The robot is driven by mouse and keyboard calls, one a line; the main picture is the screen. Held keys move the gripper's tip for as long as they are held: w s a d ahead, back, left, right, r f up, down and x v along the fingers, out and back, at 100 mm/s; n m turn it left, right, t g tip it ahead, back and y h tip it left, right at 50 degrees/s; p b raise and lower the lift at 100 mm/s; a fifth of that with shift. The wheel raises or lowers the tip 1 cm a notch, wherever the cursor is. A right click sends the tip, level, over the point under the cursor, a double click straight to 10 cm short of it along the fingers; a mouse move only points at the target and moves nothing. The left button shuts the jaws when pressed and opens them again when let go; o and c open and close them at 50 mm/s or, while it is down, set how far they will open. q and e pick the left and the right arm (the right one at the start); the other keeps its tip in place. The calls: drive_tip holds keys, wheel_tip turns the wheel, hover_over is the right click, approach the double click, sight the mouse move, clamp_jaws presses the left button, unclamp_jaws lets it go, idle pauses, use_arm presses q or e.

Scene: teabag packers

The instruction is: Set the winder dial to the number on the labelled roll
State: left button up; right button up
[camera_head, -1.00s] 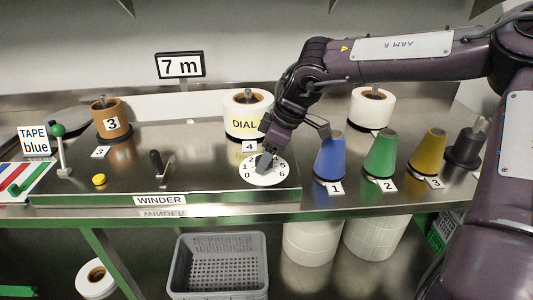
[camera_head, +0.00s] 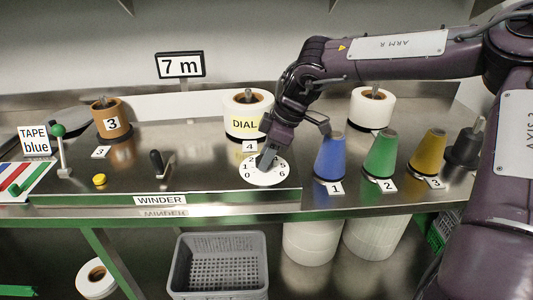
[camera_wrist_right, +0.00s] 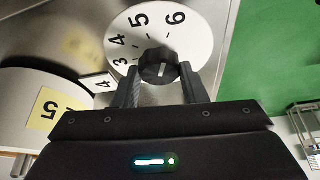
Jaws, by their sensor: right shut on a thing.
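The white winder dial (camera_head: 264,179) lies flat in the panel's right part, with numbers around its rim. My right gripper (camera_wrist_right: 160,82) is shut on its dark knob (camera_wrist_right: 158,67), one finger on each side. A pale line shows on the knob; which number it marks I cannot tell. In the wrist view 3, 4, 5 and 6 are readable on the dial. Behind it stands a white roll (camera_head: 245,105) with a yellow label (camera_head: 244,124) reading DIAL. In the wrist view the yellow label (camera_wrist_right: 47,109) shows a 5. My left gripper is not in view.
A card 4 (camera_head: 249,146) stands between roll and dial. Blue (camera_head: 329,158), green (camera_head: 380,155) and yellow (camera_head: 428,154) cones stand at right. A black lever (camera_head: 160,163), yellow button (camera_head: 99,180) and green-knobbed lever (camera_head: 59,131) stand at left.

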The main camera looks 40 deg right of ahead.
drive_tip(key=n+g, duration=0.1)
drive_tip(key=n, duration=0.2)
drive_tip(key=n+g+y+p, duration=0.1)
drive_tip(key=n, duration=0.2)
drive_tip(key=shift+w+d, duration=0.1)
drive_tip(key=shift+w, duration=0.1)
drive_tip(key=shift+n, duration=0.3)
drive_tip(key=o, duration=1)
drive_tip(key=shift+c, duration=0.2)
drive_tip(key=shift+r, duration=0.1)
drive_tip(key=v, duration=0.7)
drive_tip(key=shift+d+r, duration=0.2)
drive_tip(key=shift+r, duration=0.1)
